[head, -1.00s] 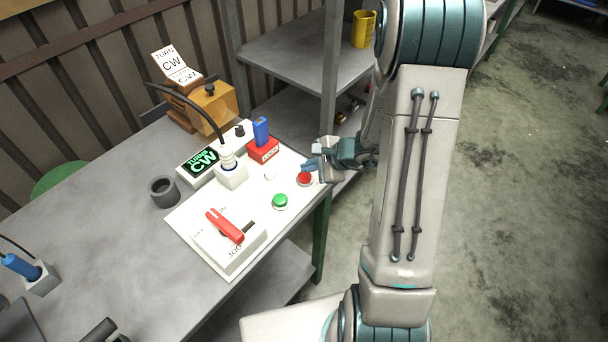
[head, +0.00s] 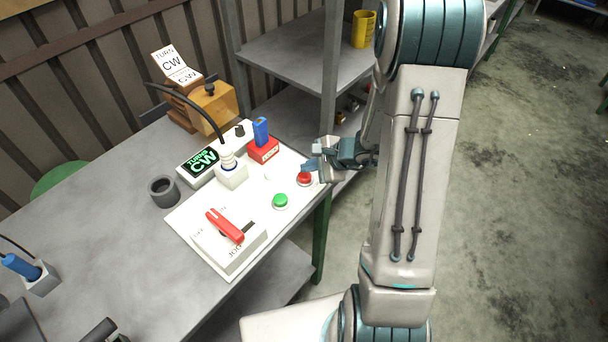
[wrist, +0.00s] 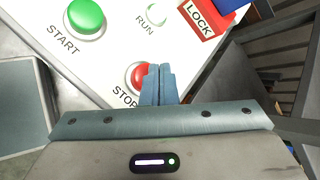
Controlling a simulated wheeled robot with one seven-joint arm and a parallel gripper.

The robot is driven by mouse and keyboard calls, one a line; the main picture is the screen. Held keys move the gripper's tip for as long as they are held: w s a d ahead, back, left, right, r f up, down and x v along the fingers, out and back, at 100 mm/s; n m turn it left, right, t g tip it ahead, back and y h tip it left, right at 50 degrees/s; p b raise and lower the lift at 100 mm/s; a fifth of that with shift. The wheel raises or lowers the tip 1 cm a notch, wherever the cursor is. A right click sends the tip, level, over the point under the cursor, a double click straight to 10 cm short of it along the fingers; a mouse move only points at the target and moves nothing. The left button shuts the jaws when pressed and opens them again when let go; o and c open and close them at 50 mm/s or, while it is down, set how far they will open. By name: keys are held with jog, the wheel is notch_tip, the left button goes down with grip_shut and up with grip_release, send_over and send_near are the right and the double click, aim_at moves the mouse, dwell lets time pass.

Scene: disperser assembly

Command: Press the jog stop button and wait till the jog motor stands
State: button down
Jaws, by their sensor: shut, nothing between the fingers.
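The red stop button (head: 304,178) sits at the right edge of the white control panel (head: 190,222). My gripper (head: 309,167) is shut and empty, with its blue fingertips right at this button. In the wrist view the closed fingers (wrist: 158,75) cover the right part of the red button (wrist: 137,76), beside the "STOP" label; whether they touch or press it I cannot tell. The green start button (head: 280,201) is nearby, also in the wrist view (wrist: 86,16). The pale RUN lamp (wrist: 156,15) looks whitish. The motor's motion cannot be told.
A red lever (head: 225,226) marked JOG is on the panel's front. A red LOCK block with a blue piece (head: 262,132) stands behind the buttons.

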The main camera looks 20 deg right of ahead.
aim_at(309, 176)
jog(key=shift+f, duration=0.1)
jog(key=shift+f+b, duration=0.35)
jog(key=shift+b, duration=0.35)
jog(key=shift+f+b, duration=0.85)
jog(key=shift+b, duration=0.15)
dwell(0.7)
dwell(0.3)
jog(key=shift+r+p, duration=0.85)
jog(key=shift+r, duration=0.5)
jog(key=shift+r+p, duration=1.6)
jog(key=shift+r, duration=0.85)
